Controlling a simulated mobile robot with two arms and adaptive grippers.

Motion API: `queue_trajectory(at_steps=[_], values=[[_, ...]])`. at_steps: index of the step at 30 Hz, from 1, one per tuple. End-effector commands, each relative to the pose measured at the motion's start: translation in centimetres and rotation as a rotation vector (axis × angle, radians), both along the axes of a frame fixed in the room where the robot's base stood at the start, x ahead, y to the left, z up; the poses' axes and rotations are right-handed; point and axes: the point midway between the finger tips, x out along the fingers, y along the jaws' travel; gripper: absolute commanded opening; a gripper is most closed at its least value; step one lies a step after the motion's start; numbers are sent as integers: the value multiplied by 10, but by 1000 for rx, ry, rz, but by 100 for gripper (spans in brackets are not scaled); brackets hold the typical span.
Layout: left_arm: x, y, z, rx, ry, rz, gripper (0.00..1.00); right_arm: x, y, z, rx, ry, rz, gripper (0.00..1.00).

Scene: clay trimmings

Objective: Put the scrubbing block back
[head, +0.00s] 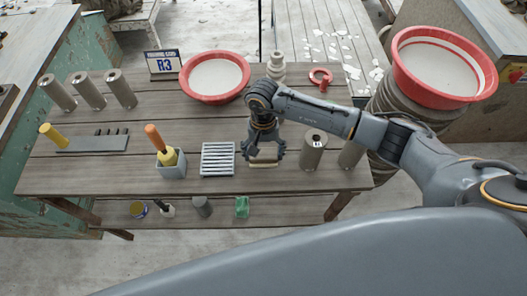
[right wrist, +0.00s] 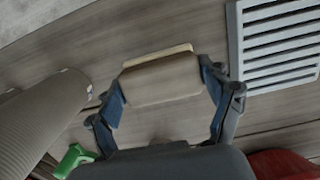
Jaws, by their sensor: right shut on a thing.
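The scrubbing block (head: 263,165) is a small tan block with a paler layer along one edge. My right gripper (head: 263,153) is shut on it, with a finger at each end, low over the front part of the table. In the right wrist view the block (right wrist: 160,82) sits between the blue-grey fingers. I cannot tell whether it touches the tabletop. A pale slatted rack (head: 217,159) lies empty just left of the gripper, and it also shows in the right wrist view (right wrist: 280,45), apart from the block. My left gripper is not in view.
A grey holder (head: 171,171) with an orange-handled tool stands left of the rack. A grey cylinder (head: 313,150) stands close right of the gripper. A red-rimmed basin (head: 215,76) is behind. A lower shelf (head: 290,211) holds small items, including a green one (head: 242,207).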

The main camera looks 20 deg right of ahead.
Motion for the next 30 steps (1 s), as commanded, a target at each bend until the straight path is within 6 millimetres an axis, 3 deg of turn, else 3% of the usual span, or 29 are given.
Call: queue_trajectory(at_steps=[8,9,11,23,26,30], values=[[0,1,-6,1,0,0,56,0,0,-4,0,-1,0,50],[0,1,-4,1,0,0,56,0,0,-2,0,0,-1,88],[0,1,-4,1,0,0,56,0,0,-2,0,0,-1,100],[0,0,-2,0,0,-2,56,0,0,-1,0,1,-1,100],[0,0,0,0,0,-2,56,1,0,4,1,-1,0,100],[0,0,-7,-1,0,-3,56,5,-2,27,0,-5,1,100]])
